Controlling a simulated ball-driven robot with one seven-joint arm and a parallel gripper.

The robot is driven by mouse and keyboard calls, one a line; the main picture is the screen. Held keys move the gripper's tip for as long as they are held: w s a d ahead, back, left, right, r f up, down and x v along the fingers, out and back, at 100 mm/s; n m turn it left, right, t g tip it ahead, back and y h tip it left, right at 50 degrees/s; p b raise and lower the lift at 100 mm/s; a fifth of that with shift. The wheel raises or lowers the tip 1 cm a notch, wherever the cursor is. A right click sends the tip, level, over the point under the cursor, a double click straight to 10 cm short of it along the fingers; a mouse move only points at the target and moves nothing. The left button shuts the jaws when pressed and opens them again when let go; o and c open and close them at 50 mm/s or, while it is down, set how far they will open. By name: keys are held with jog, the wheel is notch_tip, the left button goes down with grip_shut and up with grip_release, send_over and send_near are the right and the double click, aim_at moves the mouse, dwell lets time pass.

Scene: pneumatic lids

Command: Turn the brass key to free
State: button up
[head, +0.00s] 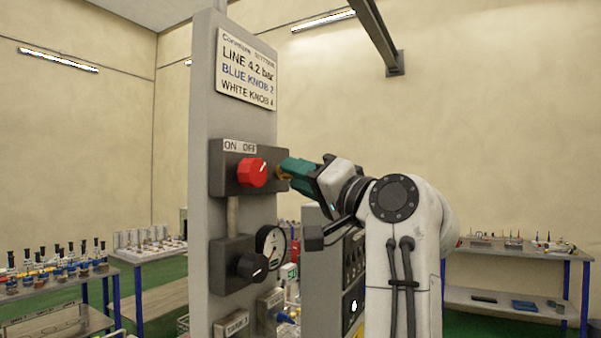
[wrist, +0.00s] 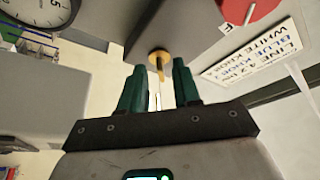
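The brass key (wrist: 159,58) sticks out of the grey box in the wrist view, just beyond my green fingertips. In the head view a bit of the key (head: 281,174) shows at the right side of the upper grey box (head: 231,179), mostly hidden by my gripper. My gripper (wrist: 158,75) has its two fingers apart, with a clear gap between them in line with the key. In the head view my gripper (head: 290,168) is at the right end of that box. I cannot tell whether the fingertips touch the key.
A red knob (head: 252,172) sits on the same box under an ON/OFF label. Below are a black knob (head: 252,267) and a round gauge (head: 271,247). A sign (head: 246,69) hangs above on the grey post. Benches with small items stand left and right.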

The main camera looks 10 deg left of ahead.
grip_shut()
jog(key=shift+f, duration=0.1)
dwell(0.5)
jog(key=shift+w+d+n+g+y+b, duration=0.15)
jog(key=shift+n+g+y+b, duration=0.45)
jog(key=shift+n+g, duration=2.45)
jog(key=shift+w+n+g+y+b, duration=0.3)
jog(key=shift+n+g+y+b, duration=0.4)
jog(key=shift+n, duration=4.7)
jog(key=shift+w+d+n+g+y+b, duration=0.15)
jog(key=shift+n+g+y+b, duration=0.4)
jog(key=shift+n+g, duration=2.45)
jog(key=n+t, duration=0.2)
jog(key=n, duration=0.1)
